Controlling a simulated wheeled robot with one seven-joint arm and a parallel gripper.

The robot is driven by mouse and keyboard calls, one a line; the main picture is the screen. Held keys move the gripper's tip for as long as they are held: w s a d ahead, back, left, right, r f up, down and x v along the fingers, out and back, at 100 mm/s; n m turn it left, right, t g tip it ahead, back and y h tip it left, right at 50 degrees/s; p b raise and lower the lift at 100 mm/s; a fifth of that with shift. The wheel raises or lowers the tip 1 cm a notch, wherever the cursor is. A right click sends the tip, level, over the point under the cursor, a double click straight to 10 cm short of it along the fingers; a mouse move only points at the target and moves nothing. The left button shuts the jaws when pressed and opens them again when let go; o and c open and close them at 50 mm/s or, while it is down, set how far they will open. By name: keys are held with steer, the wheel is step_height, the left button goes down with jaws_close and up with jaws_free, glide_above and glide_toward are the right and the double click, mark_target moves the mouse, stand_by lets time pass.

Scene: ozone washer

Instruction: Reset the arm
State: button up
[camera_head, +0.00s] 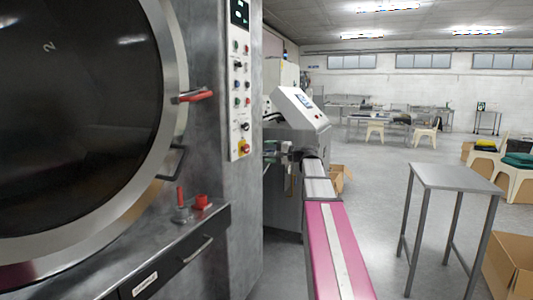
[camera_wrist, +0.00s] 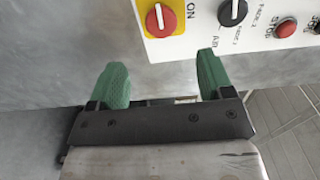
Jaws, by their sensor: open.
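My gripper (camera_wrist: 161,62) shows in the wrist view with two green fingers spread apart and nothing between them. The fingers point at the grey face of the washer, just below its white control panel (camera_wrist: 190,28). A red rotary switch on a yellow plate (camera_wrist: 160,20) is above the gap between the fingers. A black knob (camera_wrist: 232,12) is to its right. In the head view, my gripper (camera_head: 268,151) is small, to the right of the washer's panel (camera_head: 240,90). I cannot tell whether the fingers touch the washer.
The washer's round dark door (camera_head: 75,110) fills the left, with a red-tipped handle (camera_head: 195,96) and a drawer (camera_head: 180,255) below. A grey stand (camera_head: 452,178) and a cardboard box (camera_head: 510,265) are at right. Open floor lies between the stand and the tables behind.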

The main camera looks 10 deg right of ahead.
steer(key=s+a+f+n+g+h, duration=0.1)
steer(key=s+a+f+g+h, duration=0.2)
steer(key=f, duration=0.7)
steer(key=s+a+f+g+h, duration=0.1)
steer(key=s+a+f, duration=0.25)
steer(key=f, duration=0.65)
steer(key=s+a+f+n+g+h, duration=0.1)
steer(key=s+a+f+g+h, duration=0.2)
steer(key=f, duration=0.7)
steer(key=s+f+n+g+h, duration=0.3)
steer(key=s+f+n+h, duration=0.2)
steer(key=s+f, duration=1.3)
steer(key=s+d+h, duration=0.1)
steer(key=s+h, duration=0.1)
steer(key=s, duration=0.1)
steer(key=shift+f+g+h, duration=0.3)
steer(key=shift+f, duration=0.1)
